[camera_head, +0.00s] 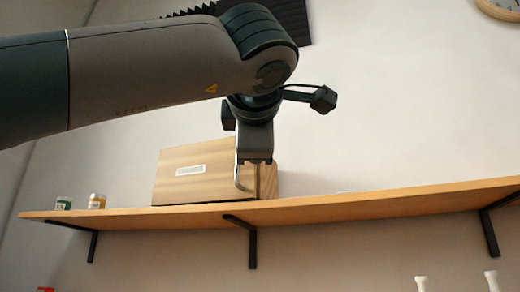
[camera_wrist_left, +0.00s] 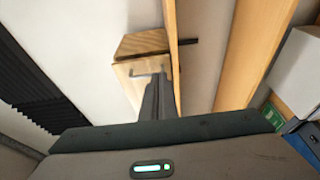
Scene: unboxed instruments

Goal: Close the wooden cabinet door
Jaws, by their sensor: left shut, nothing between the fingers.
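The wooden cabinet (camera_head: 268,181) stands on the wall shelf in the head view; it also shows in the left wrist view (camera_wrist_left: 140,43). Its pale door (camera_head: 180,187) carries a white label (camera_head: 190,170). The door looks flat against the front, but I cannot tell whether a small gap remains. A thin metal handle (camera_head: 239,178) is near the door's right edge; it also shows in the wrist view (camera_wrist_left: 147,74). My left gripper (camera_head: 255,162) is shut and empty, right at the handle side; contact is unclear. It partly hides that edge. My right gripper is out of view.
The long wooden shelf (camera_head: 350,206) sits on black brackets (camera_head: 252,245). Two small jars (camera_head: 97,201) stand left of the cabinet. The shelf right of the cabinet is clear. A dark ridged panel (camera_head: 285,20) and a clock (camera_head: 500,8) are on the wall.

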